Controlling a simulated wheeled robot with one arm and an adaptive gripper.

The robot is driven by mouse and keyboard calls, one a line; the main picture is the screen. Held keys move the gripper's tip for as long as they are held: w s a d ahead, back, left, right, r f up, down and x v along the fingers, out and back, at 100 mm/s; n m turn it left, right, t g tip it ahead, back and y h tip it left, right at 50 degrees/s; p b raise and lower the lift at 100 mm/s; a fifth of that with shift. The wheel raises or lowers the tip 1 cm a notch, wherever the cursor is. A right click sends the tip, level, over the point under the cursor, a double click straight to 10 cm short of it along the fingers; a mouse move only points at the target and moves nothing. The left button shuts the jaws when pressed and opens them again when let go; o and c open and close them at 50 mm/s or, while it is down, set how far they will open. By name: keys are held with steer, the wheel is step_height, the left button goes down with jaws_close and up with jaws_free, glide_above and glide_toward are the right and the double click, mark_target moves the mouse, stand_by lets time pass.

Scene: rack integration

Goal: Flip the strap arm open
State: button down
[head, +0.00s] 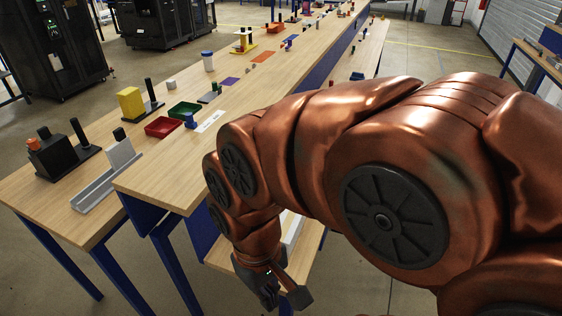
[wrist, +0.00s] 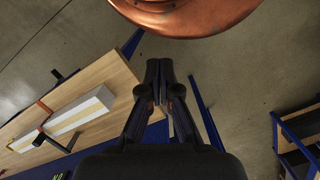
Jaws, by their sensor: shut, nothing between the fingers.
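My gripper (wrist: 160,72) is shut and empty in the wrist view, its fingertips together over the floor beyond the bench edge. It also shows low in the head view (head: 284,293), hanging beside the bench. In the wrist view a long white block (wrist: 88,106) lies on the wooden bench, left of my gripper and apart from it. Dark pieces with orange parts (wrist: 45,107) cross or flank the block, and a black bar (wrist: 54,144) sticks out beside it. I cannot tell which of these is the strap arm. In the head view my arm hides most of the block (head: 293,227).
The long wooden bench (head: 160,178) carries a red tray (head: 163,127), a green tray (head: 185,109) and several small parts. A grey channel fixture (head: 106,180) stands at its left. Another blue-framed bench (wrist: 298,130) is at right in the wrist view. Open floor lies between.

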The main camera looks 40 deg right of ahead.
steer(key=shift+w, duration=0.1)
steer(key=w+d+f+m+t+b, duration=0.25)
steer(key=w+d+b, duration=0.55)
steer(key=w+d, duration=0.65)
steer(key=w+d+m+t+h+b, duration=0.1)
steer(key=w+d+m+b, duration=0.1)
steer(key=d, duration=0.8)
steer(key=w+d+m+t+h+b, duration=0.1)
steer(key=w+d+m+t+b, duration=0.1)
steer(key=d, duration=0.9)
steer(key=shift+w+m+h+b, duration=0.3)
steer(key=shift+w+m+b, duration=0.15)
steer(key=shift+w+b, duration=0.45)
steer(key=shift+w+f, duration=0.1)
steer(key=shift+f, duration=0.15)
steer(key=shift+w+d+f+p, duration=0.2)
steer(key=shift+w+d+f, duration=0.7)
steer(key=shift+f, duration=0.6)
steer(key=shift+w+d+f+p, duration=0.25)
steer(key=shift+w+d+f, duration=0.35)
steer(key=shift+w+f, duration=0.7)
steer(key=shift+w+d+f+p, duration=0.2)
steer(key=shift+w+d+f, duration=0.65)
steer(key=shift+f, duration=0.8)
